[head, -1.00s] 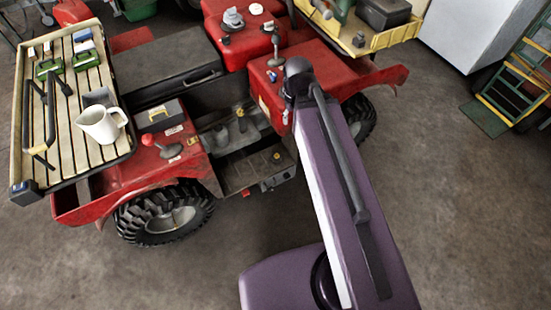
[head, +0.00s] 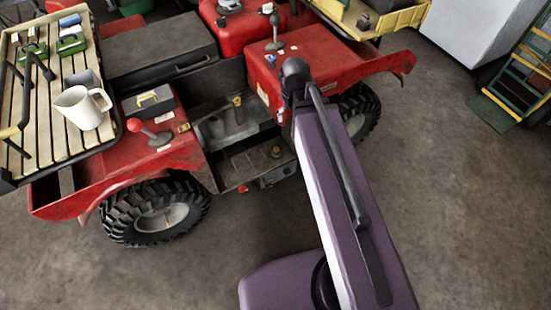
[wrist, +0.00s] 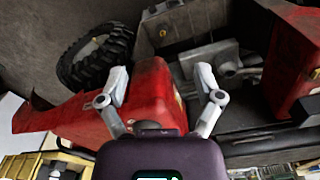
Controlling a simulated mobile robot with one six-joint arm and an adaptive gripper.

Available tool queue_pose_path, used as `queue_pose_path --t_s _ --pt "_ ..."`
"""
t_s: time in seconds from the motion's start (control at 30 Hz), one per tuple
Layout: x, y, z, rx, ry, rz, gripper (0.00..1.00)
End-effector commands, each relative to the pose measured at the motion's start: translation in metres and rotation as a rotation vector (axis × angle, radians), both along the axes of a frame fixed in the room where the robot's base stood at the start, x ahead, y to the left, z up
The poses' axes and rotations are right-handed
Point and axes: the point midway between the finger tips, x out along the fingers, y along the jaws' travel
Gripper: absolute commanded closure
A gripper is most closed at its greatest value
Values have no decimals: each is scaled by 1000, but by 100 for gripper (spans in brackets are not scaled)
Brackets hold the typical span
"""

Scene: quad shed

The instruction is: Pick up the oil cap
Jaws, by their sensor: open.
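Two small yellowish caps show low in the open middle bay of the red vehicle. One is a yellow cap (head: 238,100) standing up on a neck, and the other is a duller yellow cap (head: 276,152) nearer the bay's front edge. I cannot tell which is the oil cap. The wrist view also shows two yellow spots in the bay, one at the upper middle (wrist: 162,33) and one to its right (wrist: 247,62). My gripper (wrist: 161,84) is open and empty, its fingers apart over the red bodywork (wrist: 152,88). The head view does not show the fingers.
A black lever (head: 275,40) rises on the right red panel. The floor in front is clear.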

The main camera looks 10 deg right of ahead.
Motion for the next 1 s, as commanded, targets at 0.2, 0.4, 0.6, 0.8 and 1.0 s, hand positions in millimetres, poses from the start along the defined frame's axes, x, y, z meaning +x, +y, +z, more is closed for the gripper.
queue_pose_path --t_s 0.2,0.4,0.6,0.8,1.0 --pt "12 -4 -55 -2 -17 -9 16" --pt "22 -3 -94 -3 -34 -13 16" --pt "31 -2 -134 -4 -50 -18 16" --pt "41 -1 -173 -4 -66 -22 16" --pt "51 0 -212 -5 -83 -26 16"
